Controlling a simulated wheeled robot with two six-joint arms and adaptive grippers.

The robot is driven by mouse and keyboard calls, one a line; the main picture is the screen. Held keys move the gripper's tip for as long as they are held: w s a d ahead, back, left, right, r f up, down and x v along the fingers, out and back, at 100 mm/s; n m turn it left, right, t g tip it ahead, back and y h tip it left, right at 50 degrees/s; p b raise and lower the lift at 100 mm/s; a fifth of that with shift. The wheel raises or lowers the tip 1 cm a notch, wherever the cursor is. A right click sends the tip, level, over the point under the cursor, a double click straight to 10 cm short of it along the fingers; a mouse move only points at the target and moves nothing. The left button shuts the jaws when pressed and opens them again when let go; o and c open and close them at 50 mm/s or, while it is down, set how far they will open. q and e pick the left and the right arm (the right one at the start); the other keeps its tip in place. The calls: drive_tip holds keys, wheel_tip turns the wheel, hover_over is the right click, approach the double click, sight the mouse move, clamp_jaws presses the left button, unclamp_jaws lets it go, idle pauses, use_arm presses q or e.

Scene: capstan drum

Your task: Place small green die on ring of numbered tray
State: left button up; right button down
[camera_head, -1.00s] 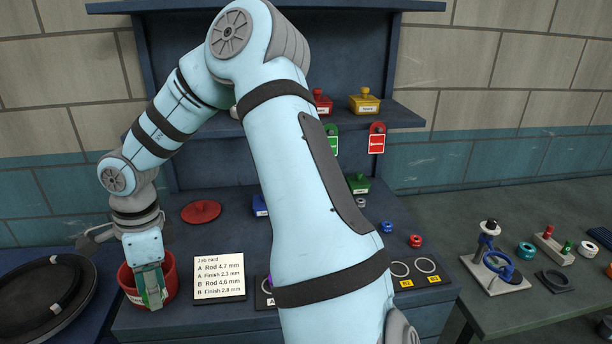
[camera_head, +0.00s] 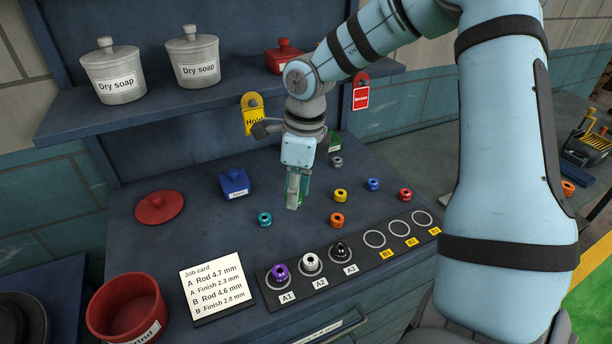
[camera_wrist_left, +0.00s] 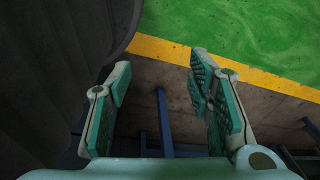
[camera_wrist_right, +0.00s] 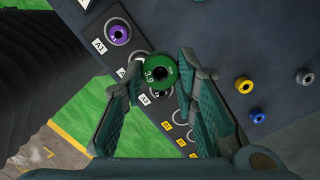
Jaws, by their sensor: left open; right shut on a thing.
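The small green die (camera_wrist_right: 160,72), marked 3.9, is between the fingertips of my right gripper (camera_wrist_right: 160,85) in the right wrist view. In the head view my right gripper (camera_head: 296,198) is shut on it above the bench, behind the numbered tray (camera_head: 262,290), and mostly hides it. The tray's A1 ring bears a purple die (camera_head: 280,273), A2 a white die (camera_head: 311,263), A3 a black die (camera_head: 340,251). The B1 ring (camera_head: 374,239), B2 ring (camera_head: 400,228) and third B ring (camera_head: 422,218) are empty. My left gripper (camera_wrist_left: 160,90) is open and empty over the floor.
Loose dies lie behind the tray: teal (camera_head: 265,220), orange (camera_head: 337,220), yellow (camera_head: 341,195), blue (camera_head: 373,184), red (camera_head: 405,194). A job card (camera_head: 218,291) and red bin (camera_head: 127,309) are at left. A blue box (camera_head: 235,184) stands further back.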

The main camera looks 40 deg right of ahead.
drive_tip(key=r+m, duration=0.2)
drive_tip(key=d+r+m+p, duration=0.1)
drive_tip(key=r+m, duration=0.1)
drive_tip(key=shift+w+d+m, duration=0.15)
drive_tip(key=shift+w+m, duration=0.05)
drive_tip(key=shift+m, duration=0.2)
drive_tip(key=m+b, duration=0.1)
drive_tip(key=b, duration=1.6)
hover_over(301, 246)
drive_tip(key=shift+h, duration=0.3)
wheel_tip(301, 246, down, 16)
drive_tip(key=shift+s+d+f, duration=0.1)
drive_tip(key=shift+s+f, duration=0.05)
drive_tip(key=shift+f, duration=0.05)
drive_tip(key=shift+s+f+b, duration=0.2)
drive_tip(key=shift+f+b, duration=0.1)
drive_tip(key=shift+f, duration=1.3)
use_arm(q)
wheel_tip(301, 246, down, 16)
drive_tip(key=shift+s+a, duration=0.15)
drive_tip(key=shift+s, duration=0.25)
use_arm(e)
drive_tip(key=shift+w, duration=0.15)
drive_tip(key=shift+f, duration=0.15)
use_arm(q)
drive_tip(key=shift+f, duration=0.15)
use_arm(e)
drive_tip(key=c, duration=1.3)
unclamp_jaws()
